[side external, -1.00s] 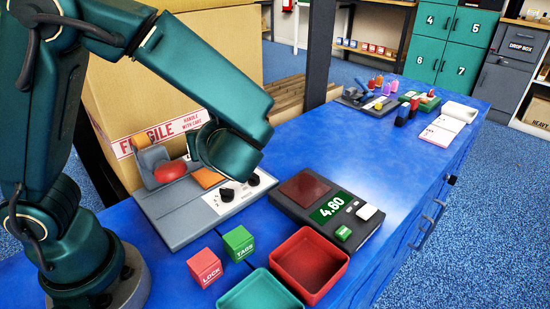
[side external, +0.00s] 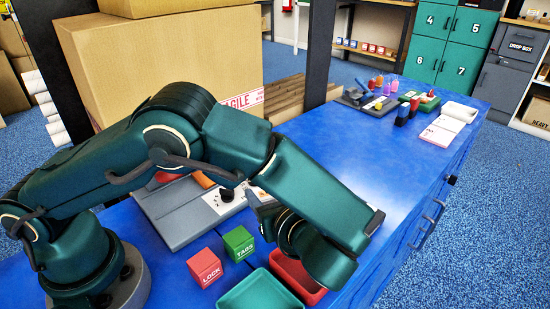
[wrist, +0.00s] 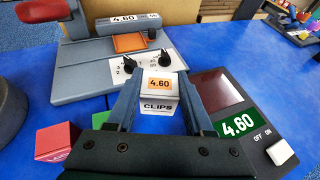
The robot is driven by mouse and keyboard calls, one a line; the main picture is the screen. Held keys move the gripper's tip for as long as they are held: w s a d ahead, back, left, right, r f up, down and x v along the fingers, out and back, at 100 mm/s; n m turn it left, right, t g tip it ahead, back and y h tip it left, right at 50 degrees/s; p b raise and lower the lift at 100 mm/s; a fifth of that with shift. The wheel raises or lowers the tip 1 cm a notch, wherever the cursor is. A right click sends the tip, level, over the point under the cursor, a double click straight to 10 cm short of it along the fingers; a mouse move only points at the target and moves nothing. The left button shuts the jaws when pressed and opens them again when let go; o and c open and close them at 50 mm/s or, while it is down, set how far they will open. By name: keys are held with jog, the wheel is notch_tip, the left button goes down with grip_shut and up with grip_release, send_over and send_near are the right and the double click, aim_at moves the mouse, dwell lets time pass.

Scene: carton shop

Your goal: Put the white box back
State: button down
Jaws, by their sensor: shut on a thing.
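The white box (wrist: 157,107) is marked CLIPS and carries an orange-edged 4.60 label on its top. In the wrist view my gripper (wrist: 160,84) is shut on it, one finger on each side. The box appears between the label machine (wrist: 85,75) and the scale (wrist: 225,92); its height above the table is hard to tell. In the side view my arm hides the box and the scale, and most of the gripper.
A red LOCK cube (side external: 204,267) and green TAGS cube (side external: 239,243) stand in front of the label machine. A teal tray (side external: 258,294) and a partly hidden red tray (side external: 289,270) lie beside them. A big carton (side external: 160,65) stands behind.

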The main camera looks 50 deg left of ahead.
jog(key=shift+d+f, duration=0.1)
jog(key=shift+f, duration=2)
jog(key=shift+f, duration=0.25)
jog(key=shift+f, duration=0.35)
jog(key=shift+c, duration=1.4)
grip_release()
